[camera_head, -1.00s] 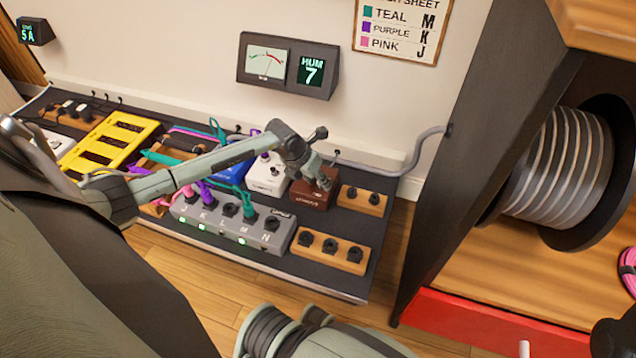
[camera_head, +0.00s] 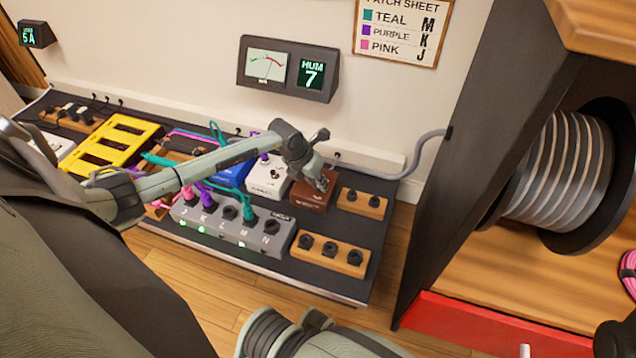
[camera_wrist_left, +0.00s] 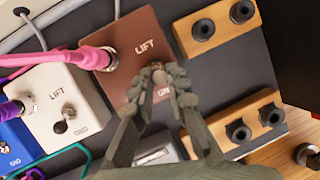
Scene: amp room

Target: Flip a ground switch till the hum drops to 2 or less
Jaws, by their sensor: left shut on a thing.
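The brown pedal box (camera_head: 308,197) stands on the dark board. In the left wrist view the brown box (camera_wrist_left: 118,35) carries the word LIFT, a second label partly covered, and a pink plug. My left gripper (camera_head: 322,184) reaches down onto this box. In the wrist view my left gripper's fingers (camera_wrist_left: 158,84) are closed around its small ground switch (camera_wrist_left: 158,68), which they largely hide. The white pedal (camera_head: 267,178) beside it has its own ground switch (camera_wrist_left: 68,112). The blue pedal (camera_head: 233,173) stands further left. The hum display (camera_head: 311,74) reads 7. My right gripper is not in view.
A grey box (camera_head: 232,228) with lettered sockets and plugged cables lies in front. Wooden blocks with black sockets (camera_head: 331,254) stand at the right of the board. A yellow rack (camera_head: 115,142) stands left. A dark cabinet with a cable reel (camera_head: 560,170) bounds the right.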

